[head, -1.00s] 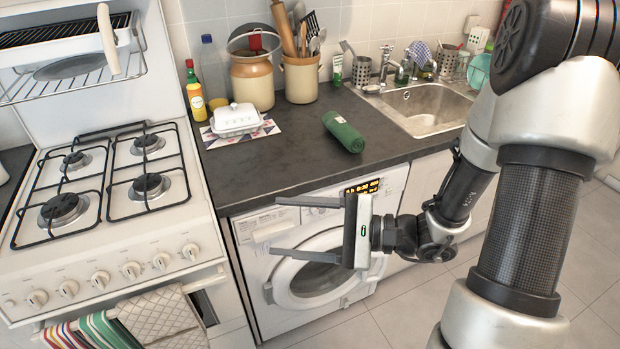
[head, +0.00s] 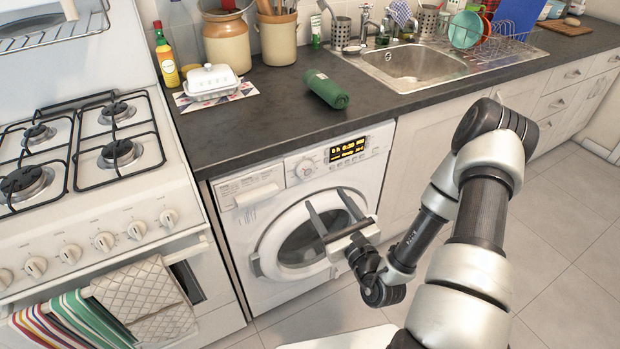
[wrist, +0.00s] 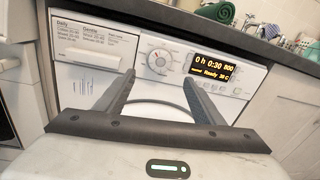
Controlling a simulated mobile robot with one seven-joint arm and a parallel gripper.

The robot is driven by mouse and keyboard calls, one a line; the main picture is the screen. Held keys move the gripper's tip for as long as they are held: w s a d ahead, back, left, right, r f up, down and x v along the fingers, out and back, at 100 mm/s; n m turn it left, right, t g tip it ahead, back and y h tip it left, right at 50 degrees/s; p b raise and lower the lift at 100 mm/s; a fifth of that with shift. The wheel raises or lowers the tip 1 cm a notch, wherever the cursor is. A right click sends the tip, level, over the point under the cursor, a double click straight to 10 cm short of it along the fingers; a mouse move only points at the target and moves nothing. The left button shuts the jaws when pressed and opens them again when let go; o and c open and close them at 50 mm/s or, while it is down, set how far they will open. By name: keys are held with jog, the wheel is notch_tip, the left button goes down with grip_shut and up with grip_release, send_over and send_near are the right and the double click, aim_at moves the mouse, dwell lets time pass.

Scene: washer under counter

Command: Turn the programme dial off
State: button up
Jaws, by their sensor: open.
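The programme dial (head: 305,169) is a round white knob on the washer's front panel, between the detergent drawer and the lit display (head: 348,149). In the wrist view the dial (wrist: 159,61) shows beyond and between my fingers, with the display (wrist: 212,68) to its right reading "0 h 0:30 800" and "Ready 30 C". My gripper (head: 329,206) is open and empty in front of the washer (head: 261,231), below the dial in the head view and apart from it. The fingers (wrist: 163,88) point toward the panel. The dial's exact pointer setting is too small to tell.
The washer's round door (head: 300,240) is closed below the panel. The dark counter (head: 250,130) overhangs the panel and holds a green roll (head: 326,89) near its edge. The stove (head: 100,200) stands at the left. Floor (head: 560,260) is open at the right.

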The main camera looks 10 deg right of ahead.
aim_at(307, 172)
jog(key=b+x, duration=0.1)
jog(key=x, duration=1)
jog(key=shift+w+a, duration=0.1)
jog(key=shift+w, duration=0.05)
jog(key=c, duration=1)
jog(key=shift+c, duration=0.2)
jog(key=shift+r, duration=0.1)
jog(key=m+p, duration=0.3)
jog(key=p, duration=0.1)
jog(key=shift+r, duration=0.15)
jog(key=shift+m+g+p, duration=0.4)
jog(key=shift+m+p, duration=1.15)
jog(key=shift+m, duration=0.65)
jog(key=shift+f, duration=0.2)
